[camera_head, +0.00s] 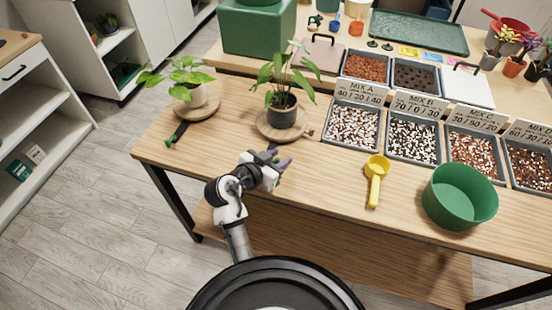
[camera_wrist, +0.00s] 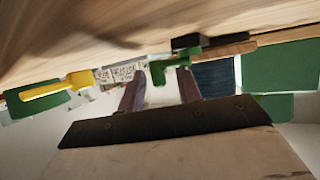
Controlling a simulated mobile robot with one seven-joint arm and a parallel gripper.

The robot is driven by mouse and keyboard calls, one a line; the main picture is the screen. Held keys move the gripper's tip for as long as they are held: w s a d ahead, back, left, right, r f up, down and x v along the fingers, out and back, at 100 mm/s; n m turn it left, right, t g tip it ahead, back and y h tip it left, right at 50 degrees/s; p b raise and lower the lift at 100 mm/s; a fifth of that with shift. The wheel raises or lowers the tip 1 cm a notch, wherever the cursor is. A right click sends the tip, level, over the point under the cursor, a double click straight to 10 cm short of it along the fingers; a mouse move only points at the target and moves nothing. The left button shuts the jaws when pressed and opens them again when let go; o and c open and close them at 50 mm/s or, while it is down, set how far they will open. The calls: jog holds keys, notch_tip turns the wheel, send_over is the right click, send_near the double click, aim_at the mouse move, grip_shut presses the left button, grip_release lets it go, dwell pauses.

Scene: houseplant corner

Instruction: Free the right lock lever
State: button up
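The right lock lever is a green bent handle (camera_wrist: 172,64) on a black block (camera_wrist: 186,41), seen in the wrist view beside the edge of a round wooden board (camera_wrist: 228,49). In the head view the right board (camera_head: 262,128) carries a potted plant (camera_head: 281,112), and the lever is mostly hidden by my gripper (camera_head: 279,157). My gripper, with purple fingers, is at the bench's front part, just in front of that board. In the wrist view my gripper (camera_wrist: 162,76) is open, with the lever's green end between its fingertips. I cannot tell whether they touch it.
A second board (camera_head: 198,107) with a plant stands left, with its own green-and-black lever (camera_head: 177,134). A yellow scoop (camera_head: 375,180), a green bowl (camera_head: 460,195) and trays of mix (camera_head: 352,126) stand right. Bare bench lies between my gripper and the scoop.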

jog(key=b+v, duration=0.3)
jog(key=v, duration=1)
jog(key=shift+s+a, duration=0.25)
jog(key=shift+s, duration=0.1)
jog(key=shift+r, duration=0.1)
